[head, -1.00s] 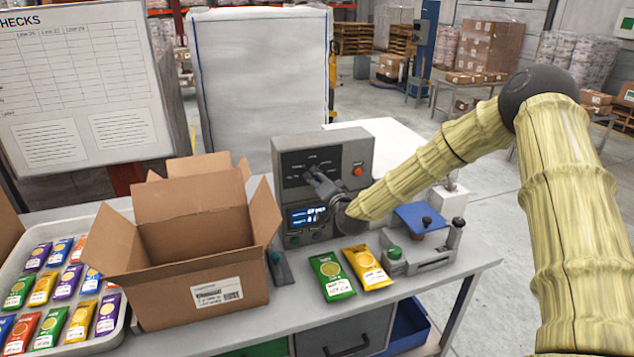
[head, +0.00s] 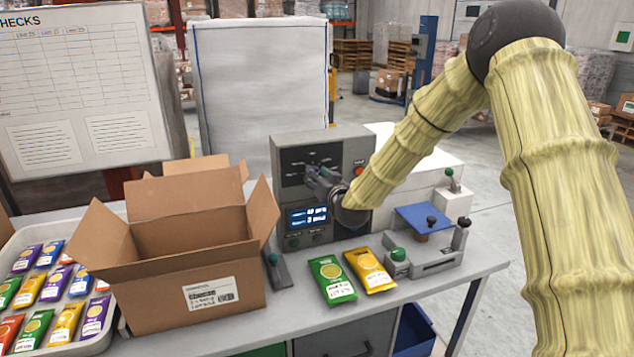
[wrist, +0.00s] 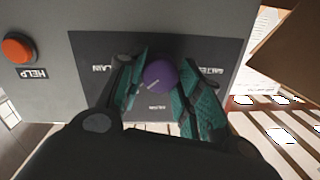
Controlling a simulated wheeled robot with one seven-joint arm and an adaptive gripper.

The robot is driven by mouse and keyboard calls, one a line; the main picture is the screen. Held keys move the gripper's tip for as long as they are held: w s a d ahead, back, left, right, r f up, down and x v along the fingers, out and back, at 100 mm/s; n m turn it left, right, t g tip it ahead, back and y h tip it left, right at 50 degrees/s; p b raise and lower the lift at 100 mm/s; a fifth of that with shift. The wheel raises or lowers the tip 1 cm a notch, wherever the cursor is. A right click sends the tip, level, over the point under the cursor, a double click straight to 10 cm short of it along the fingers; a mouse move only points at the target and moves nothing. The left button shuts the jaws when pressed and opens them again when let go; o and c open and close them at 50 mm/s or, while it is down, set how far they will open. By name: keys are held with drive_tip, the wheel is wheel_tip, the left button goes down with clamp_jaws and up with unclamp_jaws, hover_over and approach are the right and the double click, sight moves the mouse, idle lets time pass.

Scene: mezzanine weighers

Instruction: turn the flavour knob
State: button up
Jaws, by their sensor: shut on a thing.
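The flavour knob (wrist: 158,76) is a round purple knob with a pale pointer line, on a dark label panel (wrist: 110,53) of the grey control box (head: 290,160). In the wrist view, my gripper (wrist: 163,88) has its teal-padded fingers on both sides of the knob and is shut on it. The pointer line slants across the knob. Printed labels around it appear upside down; one reads PLAIN. In the head view, my gripper (head: 318,178) is at the front of the box and hides the knob.
A red HELP button (wrist: 19,48) sits on the same panel face. A lit display (head: 307,217) is below my gripper. An open carton (head: 190,300), a tray of sachets (head: 100,344), two loose sachets (head: 332,280) and a sealer-like device (head: 425,262) share the bench.

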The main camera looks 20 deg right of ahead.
drive_tip(key=shift+f, duration=0.15)
idle(0.4)
drive_tip(key=o, duration=1)
drive_tip(key=shift+o, duration=0.2)
drive_tip(key=shift+s, duration=0.1)
drive_tip(key=s+d, duration=0.1)
drive_tip(key=s, duration=1)
drive_tip(key=shift+s+d+r, duration=0.15)
drive_tip(key=shift+s+r, duration=0.25)
